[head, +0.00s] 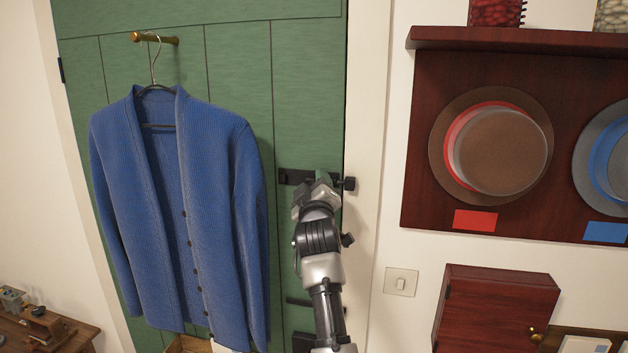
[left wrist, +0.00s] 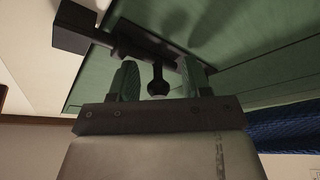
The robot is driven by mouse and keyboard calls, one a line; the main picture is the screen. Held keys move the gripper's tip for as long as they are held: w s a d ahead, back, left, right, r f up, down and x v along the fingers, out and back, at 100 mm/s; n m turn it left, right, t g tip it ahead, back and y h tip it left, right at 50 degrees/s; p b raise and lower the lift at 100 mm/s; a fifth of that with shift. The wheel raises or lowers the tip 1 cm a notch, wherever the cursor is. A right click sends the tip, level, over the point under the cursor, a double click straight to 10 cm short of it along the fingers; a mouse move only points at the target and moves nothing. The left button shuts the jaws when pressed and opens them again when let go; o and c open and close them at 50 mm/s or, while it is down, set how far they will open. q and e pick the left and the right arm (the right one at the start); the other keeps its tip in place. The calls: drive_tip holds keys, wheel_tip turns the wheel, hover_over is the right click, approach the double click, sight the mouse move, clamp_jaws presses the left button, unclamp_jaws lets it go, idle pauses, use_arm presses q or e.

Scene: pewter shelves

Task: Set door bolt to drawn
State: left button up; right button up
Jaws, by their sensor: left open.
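The black door bolt (head: 293,177) is mounted on the green door (head: 230,70) near its right edge. Its right end shows at the white door frame, and my gripper hides its middle. In the left wrist view the bolt's dark rod (left wrist: 130,45) runs toward a black block (left wrist: 75,28) at the frame. A round knob (left wrist: 157,86) on a stem hangs down from the rod. My left gripper (head: 320,187) is open at the bolt. Its two fingers (left wrist: 160,80) stand on either side of the knob, with gaps visible. My right gripper is not in view.
A blue cardigan (head: 220,200) hangs on a brass peg (head: 155,39) left of my arm. A light switch (head: 401,281), a dark red hat rack (head: 420,130) and a small cabinet (head: 490,305) are on the right wall. A wooden table (head: 75,340) stands lower left.

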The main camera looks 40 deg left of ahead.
use_arm(q)
drive_tip(key=shift+s+d+r, duration=0.1)
drive_tip(key=shift+s+d, duration=0.05)
drive_tip(key=shift+d, duration=0.2)
drive_tip(key=shift+c, duration=2.2)
drive_tip(key=shift+s, duration=0.15)
clamp_jaws()
drive_tip(key=shift+s+a+r, duration=0.1)
drive_tip(key=shift+a, duration=0.05)
drive_tip(key=s+a, duration=0.1)
drive_tip(key=a, duration=0.1)
drive_tip(key=s+a, duration=0.1)
drive_tip(key=a, duration=0.1)
drive_tip(key=shift+s, duration=0.15)
drive_tip(key=shift+r, duration=0.1)
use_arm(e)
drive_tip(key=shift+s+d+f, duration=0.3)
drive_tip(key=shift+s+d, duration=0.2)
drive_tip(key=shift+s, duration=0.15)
use_arm(q)
drive_tip(key=shift+d, duration=0.1)
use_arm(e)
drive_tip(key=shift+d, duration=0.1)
